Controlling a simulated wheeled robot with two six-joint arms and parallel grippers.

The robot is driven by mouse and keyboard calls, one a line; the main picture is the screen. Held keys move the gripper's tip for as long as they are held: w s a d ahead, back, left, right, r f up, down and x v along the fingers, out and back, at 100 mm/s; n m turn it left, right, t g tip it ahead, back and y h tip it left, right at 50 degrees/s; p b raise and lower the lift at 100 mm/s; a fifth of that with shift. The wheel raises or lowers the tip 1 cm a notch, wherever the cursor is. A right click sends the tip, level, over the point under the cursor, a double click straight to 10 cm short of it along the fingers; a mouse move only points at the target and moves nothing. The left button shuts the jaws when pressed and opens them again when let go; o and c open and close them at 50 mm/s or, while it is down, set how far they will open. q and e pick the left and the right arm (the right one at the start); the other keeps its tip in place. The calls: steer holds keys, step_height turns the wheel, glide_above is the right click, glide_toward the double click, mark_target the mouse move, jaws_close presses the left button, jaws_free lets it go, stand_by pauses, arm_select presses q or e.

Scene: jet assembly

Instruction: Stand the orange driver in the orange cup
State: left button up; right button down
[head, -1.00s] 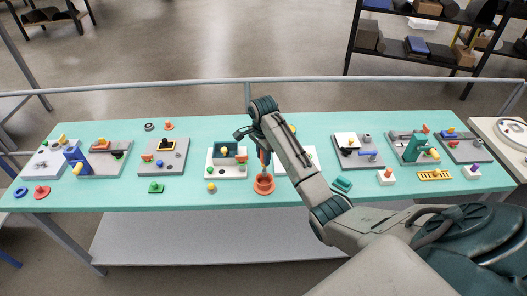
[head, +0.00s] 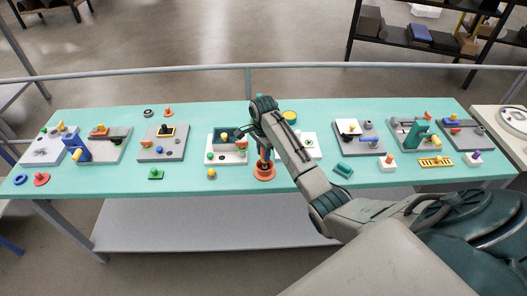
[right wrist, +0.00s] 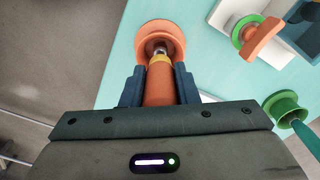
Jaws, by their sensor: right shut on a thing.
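The orange cup (head: 264,174) stands on the front part of the turquoise table, with a wide rim or base around it. In the right wrist view the cup (right wrist: 143,42) lies straight ahead of the fingers. The orange driver (right wrist: 160,88) has an orange handle, a yellow collar and a short metal shaft. My right gripper (right wrist: 158,88) is shut on the handle. The shaft points into the cup's mouth; how deep its tip sits is hidden. In the head view my right gripper (head: 260,147) is just above the cup. My left gripper is out of view.
A white board with a teal block (head: 227,147) is left of the cup. A yellow knob (head: 211,173) and a green piece (head: 155,174) lie farther left. A teal block (head: 343,169) lies right. Several boards line the table; its front edge is close to the cup.

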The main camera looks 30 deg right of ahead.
steer(key=shift+f, duration=0.2)
stand_by(0.6)
steer(key=c, duration=1)
jaws_free()
steer(key=shift+c, duration=0.2)
step_height(320, 180, up, 5)
steer(key=shift+b, duration=0.9)
step_height(320, 180, up, 5)
steer(key=shift+a+f+p, duration=0.1)
steer(key=shift+p, duration=1.1)
steer(key=shift+r+p, duration=0.4)
steer(key=shift+r, duration=0.1)
steer(key=shift+f, duration=0.15)
